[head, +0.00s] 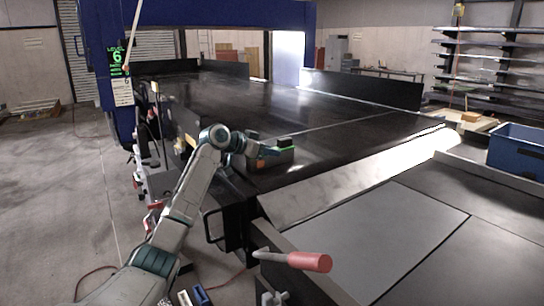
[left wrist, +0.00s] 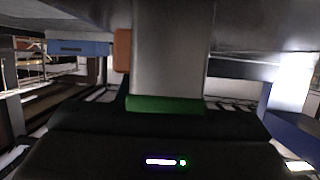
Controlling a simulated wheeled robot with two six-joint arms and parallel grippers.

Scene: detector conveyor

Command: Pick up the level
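A small block with a green face and a dark top (head: 285,144) sits at the near left edge of the black conveyor; it may be the level, but I cannot be sure. My left gripper (head: 268,152) is right beside it and overlaps it in the head view. In the left wrist view a pale grey upright form (left wrist: 170,50) ends in a green strip (left wrist: 165,104), close in front of the gripper's dark body. I cannot tell whether the fingers are apart or closed on anything. My right gripper is not in view.
The black conveyor (head: 240,95) runs back under a blue frame (head: 205,13). A red-ended grey rod (head: 308,262) juts out in front. A blue bin (head: 518,150) stands at right. The grey panel (head: 385,235) is clear.

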